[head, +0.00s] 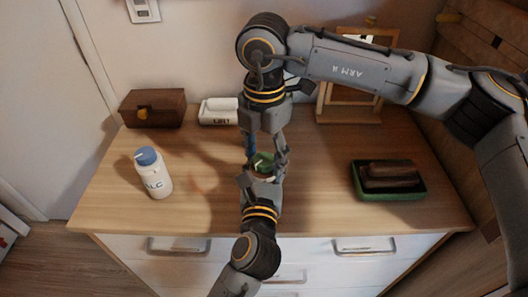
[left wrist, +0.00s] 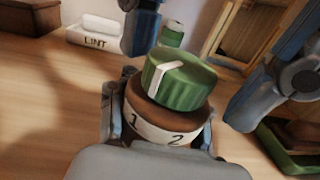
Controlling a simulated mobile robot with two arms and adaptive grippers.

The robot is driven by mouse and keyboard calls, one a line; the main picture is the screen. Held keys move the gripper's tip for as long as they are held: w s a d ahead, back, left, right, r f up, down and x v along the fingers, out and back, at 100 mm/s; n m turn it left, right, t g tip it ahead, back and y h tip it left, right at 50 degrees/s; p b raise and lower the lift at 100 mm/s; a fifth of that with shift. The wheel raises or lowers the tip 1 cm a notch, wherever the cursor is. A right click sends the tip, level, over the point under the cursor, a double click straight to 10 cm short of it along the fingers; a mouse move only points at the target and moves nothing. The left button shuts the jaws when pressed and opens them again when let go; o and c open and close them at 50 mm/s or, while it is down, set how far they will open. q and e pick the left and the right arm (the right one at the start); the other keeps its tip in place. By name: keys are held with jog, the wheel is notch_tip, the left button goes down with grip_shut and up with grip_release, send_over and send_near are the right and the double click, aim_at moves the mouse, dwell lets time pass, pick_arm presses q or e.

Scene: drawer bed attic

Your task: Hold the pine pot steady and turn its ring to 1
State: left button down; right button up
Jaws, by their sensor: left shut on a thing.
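The pine pot (left wrist: 170,112) stands on the dresser top, with a brown body, a white band marked 1 and 2, and a green ribbed top ring (left wrist: 178,80). The green top also shows in the head view (head: 264,160). My left gripper (head: 262,176) is shut on the pot's body from the front. My right gripper (head: 266,146) hangs down from above and behind, its fingers spread on either side of the ring, apart from it in the left wrist view.
A white bottle with a blue cap (head: 154,173) stands left. A brown box (head: 152,108) and a white LINT box (head: 219,111) are at the back. A green tray (head: 417,190) with brown items lies right.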

aim_at(264, 159)
notch_tip(264, 159, up, 12)
dwell(0.7)
pick_arm(q)
jog(key=c, duration=0.5)
grip_release()
